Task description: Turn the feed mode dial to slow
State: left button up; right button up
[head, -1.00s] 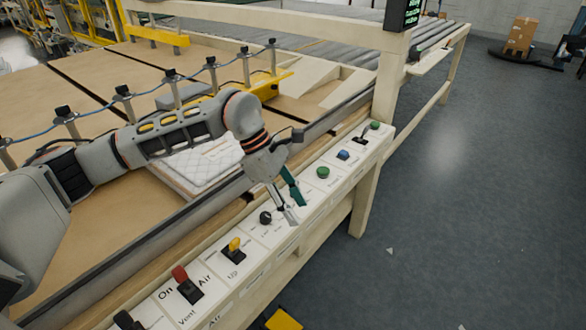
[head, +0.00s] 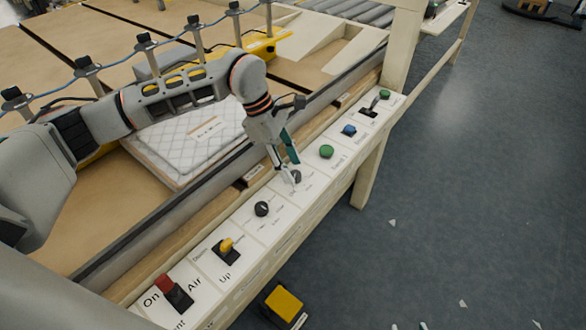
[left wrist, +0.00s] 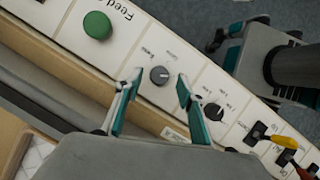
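My left gripper (head: 288,170) reaches down to a grey dial (head: 296,177) on the white control panel (head: 315,187). In the left wrist view the left gripper (left wrist: 159,77) is open, its two teal fingers on either side of this grey dial (left wrist: 159,76), with gaps to it. The dial's pointer mark shows, but its small labels are too blurred to read. A second, black dial (head: 262,209) sits nearer on the panel; it also shows in the left wrist view (left wrist: 213,111).
Along the panel are a green button (head: 326,151), a blue button (head: 349,130), a black lever (head: 371,108), a yellow switch (head: 226,246) and a red switch (head: 170,288). A quilted pad (head: 180,145) lies behind the rail. A yellow pedal (head: 284,301) is on the floor.

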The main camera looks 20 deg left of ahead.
pick_arm(q)
jog(key=shift+x, duration=1.1)
pick_arm(e)
jog(key=shift+w+r, duration=0.1)
jog(key=shift+w, duration=0.15)
pick_arm(q)
jog(key=c, duration=1.1)
pick_arm(e)
jog(key=shift+r, duration=0.1)
